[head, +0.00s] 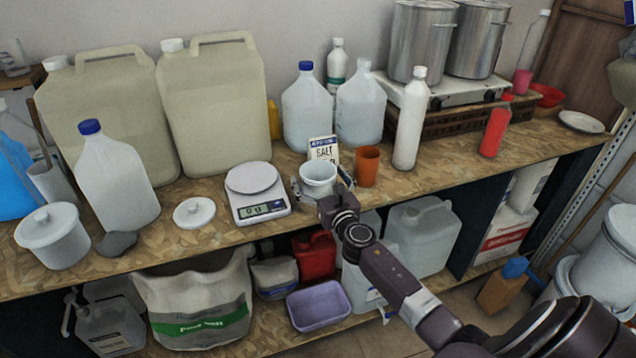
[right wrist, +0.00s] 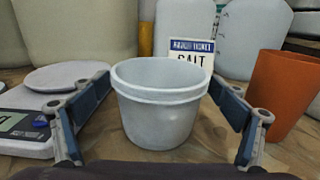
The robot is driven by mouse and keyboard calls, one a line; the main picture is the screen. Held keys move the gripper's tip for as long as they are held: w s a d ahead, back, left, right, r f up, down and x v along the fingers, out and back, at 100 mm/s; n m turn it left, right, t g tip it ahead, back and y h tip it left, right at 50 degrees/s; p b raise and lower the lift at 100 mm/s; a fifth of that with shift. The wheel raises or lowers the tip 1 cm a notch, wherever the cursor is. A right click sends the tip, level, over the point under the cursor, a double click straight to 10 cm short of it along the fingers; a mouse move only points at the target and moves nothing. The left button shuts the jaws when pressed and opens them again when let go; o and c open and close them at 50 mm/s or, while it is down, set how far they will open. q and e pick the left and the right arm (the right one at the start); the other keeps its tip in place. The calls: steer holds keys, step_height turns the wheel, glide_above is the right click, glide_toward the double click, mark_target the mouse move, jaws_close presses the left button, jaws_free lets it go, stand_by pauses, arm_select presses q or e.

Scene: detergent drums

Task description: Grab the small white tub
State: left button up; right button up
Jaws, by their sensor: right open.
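The small white tub (head: 318,180) stands upright and open-topped on the wooden counter, just right of the kitchen scale. My right gripper (head: 323,192) reaches in from the front right. In the right wrist view the tub (right wrist: 160,105) is between the two fingers of my right gripper (right wrist: 162,125), with visible gaps on both sides. The fingers are open. My left gripper is not in view.
The scale (head: 252,190) stands close on the left and an orange cup (head: 367,166) close on the right. A salt packet (head: 323,148) stands right behind the tub. Large jugs (head: 308,108) stand farther back. A white lid (head: 194,212) lies left of the scale.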

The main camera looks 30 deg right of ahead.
steer(key=shift+r, duration=0.1)
steer(key=shift+c, duration=0.3)
steer(key=c, duration=1.1)
steer(key=shift+o, duration=0.2)
